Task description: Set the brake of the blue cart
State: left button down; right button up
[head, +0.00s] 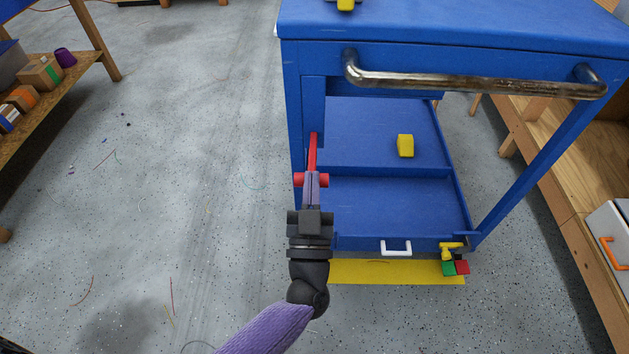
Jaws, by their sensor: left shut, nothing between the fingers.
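The blue cart (380,62) stands in front of me with a metal push handle (470,86) across its near side. My left gripper (312,176) is shut and empty. At the cart's bottom right corner are a green block (448,268) and a red block (462,267) below a yellow fitting (452,247). My right gripper is out of view.
A yellow block (405,145) lies on the cart's lower shelf. A white handle (396,247) is on the lower front edge, above a yellow floor strip (370,271). Wooden shelving (575,215) stands close on the right, a wooden rack (98,40) at left. The floor between is mostly clear.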

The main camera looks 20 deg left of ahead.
pick_arm(q)
notch_tip(320, 180, down, 8)
jog(key=t+b, duration=0.2)
jog(key=b, duration=0.6)
jog(key=shift+w+f+y, duration=0.2)
jog(key=shift+w+y, duration=0.2)
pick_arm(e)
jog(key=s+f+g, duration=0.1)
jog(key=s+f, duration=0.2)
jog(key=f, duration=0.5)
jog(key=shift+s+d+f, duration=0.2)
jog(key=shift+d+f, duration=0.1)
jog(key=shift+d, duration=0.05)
pick_arm(q)
jog(key=shift+a, duration=0.1)
jog(key=shift+f, duration=0.15)
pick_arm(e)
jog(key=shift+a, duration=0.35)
